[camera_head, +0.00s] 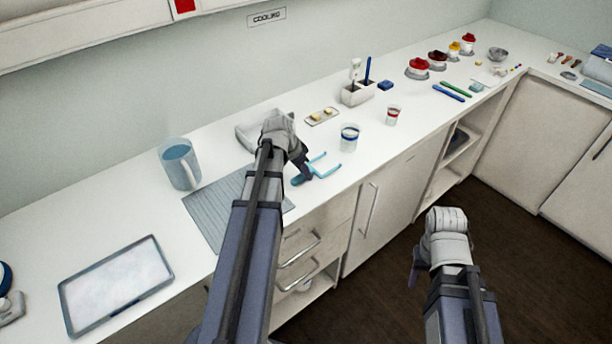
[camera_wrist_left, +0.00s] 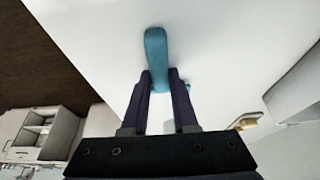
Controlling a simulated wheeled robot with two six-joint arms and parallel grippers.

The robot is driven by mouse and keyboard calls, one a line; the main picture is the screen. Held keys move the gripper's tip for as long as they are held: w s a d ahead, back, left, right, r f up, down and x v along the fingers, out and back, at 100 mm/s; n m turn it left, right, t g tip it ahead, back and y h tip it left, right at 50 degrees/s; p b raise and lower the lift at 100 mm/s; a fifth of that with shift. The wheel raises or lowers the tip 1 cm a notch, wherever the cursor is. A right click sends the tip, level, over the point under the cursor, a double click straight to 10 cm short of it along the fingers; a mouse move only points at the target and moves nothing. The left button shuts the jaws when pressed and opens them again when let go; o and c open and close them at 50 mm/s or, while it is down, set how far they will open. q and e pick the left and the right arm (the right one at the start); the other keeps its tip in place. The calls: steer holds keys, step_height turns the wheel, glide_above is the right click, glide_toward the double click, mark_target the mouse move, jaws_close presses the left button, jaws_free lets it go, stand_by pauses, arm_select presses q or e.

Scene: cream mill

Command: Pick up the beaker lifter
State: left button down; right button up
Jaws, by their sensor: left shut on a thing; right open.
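The beaker lifter (camera_head: 324,166) is a light blue tool with a forked frame, at the counter's front edge in the head view. Its teal handle (camera_wrist_left: 156,50) shows in the left wrist view between the fingers. My left gripper (camera_head: 301,176) is shut on the handle, low over the counter; I cannot tell whether the lifter touches the surface. The fingers also show in the left wrist view (camera_wrist_left: 164,82). My right gripper (camera_head: 415,277) is open and empty, in front of the counter over the floor. Part of the lifter is hidden behind my left gripper.
A blue-banded beaker (camera_head: 349,138) and a red-banded one (camera_head: 393,116) stand right of the lifter. A jug (camera_head: 180,164), a ribbed grey mat (camera_head: 215,207) and a tray (camera_head: 116,284) are to the left. A small dish (camera_head: 322,117) lies behind.

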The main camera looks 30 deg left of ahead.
stand_by(0.4)
arm_select(q)
step_height(320, 180, up, 8)
steer(key=p, duration=0.8)
steer(key=shift+r, duration=0.15)
